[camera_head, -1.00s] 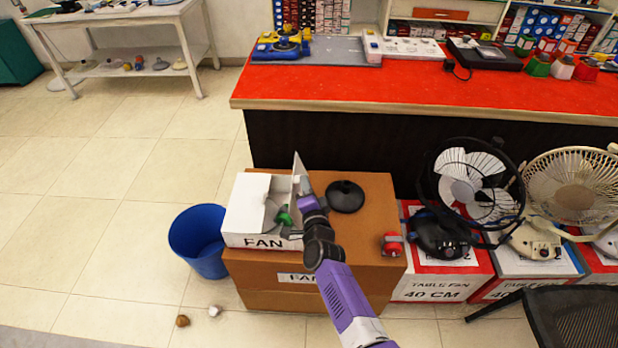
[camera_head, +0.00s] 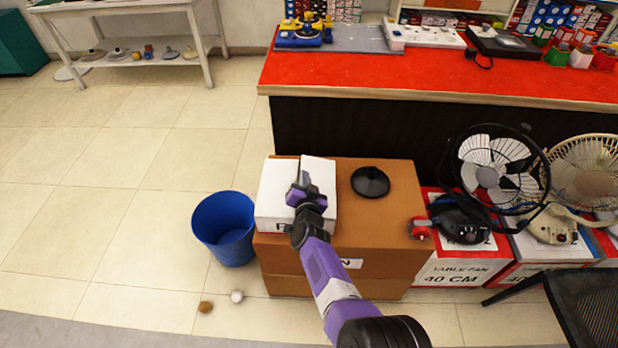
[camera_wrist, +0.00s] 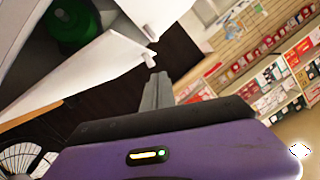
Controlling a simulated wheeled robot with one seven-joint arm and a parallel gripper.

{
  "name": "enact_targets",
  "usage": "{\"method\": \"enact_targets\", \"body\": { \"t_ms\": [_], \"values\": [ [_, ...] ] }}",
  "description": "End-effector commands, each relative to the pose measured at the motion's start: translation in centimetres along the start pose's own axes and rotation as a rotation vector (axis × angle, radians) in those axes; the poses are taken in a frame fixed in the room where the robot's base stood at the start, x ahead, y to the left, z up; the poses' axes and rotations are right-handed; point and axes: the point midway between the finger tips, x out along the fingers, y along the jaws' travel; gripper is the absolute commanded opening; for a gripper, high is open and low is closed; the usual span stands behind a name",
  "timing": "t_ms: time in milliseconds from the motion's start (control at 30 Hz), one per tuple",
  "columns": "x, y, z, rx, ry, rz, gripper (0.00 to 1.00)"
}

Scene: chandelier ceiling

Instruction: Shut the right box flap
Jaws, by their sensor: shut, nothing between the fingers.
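The white fan box (camera_head: 268,222) sits on a large brown carton, its front partly hidden by my arm. Its right flap (camera_head: 322,178) lies low over the box's right half in the head view. In the wrist view the flap (camera_wrist: 85,78) is a white sheet at an angle, with a gap beside it showing the dark box interior and a green object (camera_wrist: 72,25). My gripper (camera_head: 303,182) is over the box top, beside the flap's left part. Its fingers (camera_wrist: 157,90) are shut and empty, close to the flap's edge; contact cannot be told.
A black round base (camera_head: 370,182) and a red item (camera_head: 420,228) are on the brown carton (camera_head: 385,235). A blue bin (camera_head: 224,228) stands to the left. Table fans on boxes stand to the right, and a red-topped counter (camera_head: 430,80) runs behind.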

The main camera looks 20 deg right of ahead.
Motion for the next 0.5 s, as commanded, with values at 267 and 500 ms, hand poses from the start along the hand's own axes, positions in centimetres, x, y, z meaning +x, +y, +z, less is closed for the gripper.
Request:
{"method": "enact_targets", "body": {
  "t_ms": [267, 500],
  "values": [
    [0.7, 0.0, 2.6, 0.002, 0.001, 0.000, 0.00],
    [0.9, 0.0, 3.5, 0.003, 0.001, 0.000, 0.00]
  ]
}}
